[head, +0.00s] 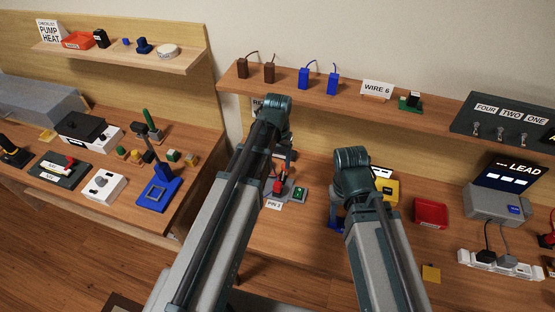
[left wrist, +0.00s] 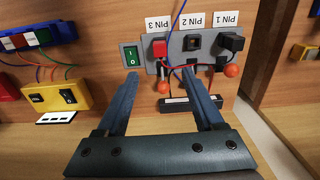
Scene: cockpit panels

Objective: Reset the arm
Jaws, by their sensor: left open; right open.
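My left arm reaches over the right table in the head view. Its gripper (head: 281,155) is mostly hidden behind its own wrist. The left wrist view shows this left gripper (left wrist: 160,74) open and empty, its fingertips in front of the grey pin panel (left wrist: 205,70). My right arm is raised beside it, and its gripper end (head: 352,172) hides its fingers; nothing held shows. The pin panel carries a red plug (left wrist: 159,48), a black plug (left wrist: 231,42) and a green switch (left wrist: 131,56).
A shelf (head: 340,97) with brown and blue wired blocks runs behind the arms. A yellow box (head: 385,188), a red tray (head: 431,213) and a power strip (head: 500,264) stand right of my right arm. A second table (head: 60,190) with several devices lies left.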

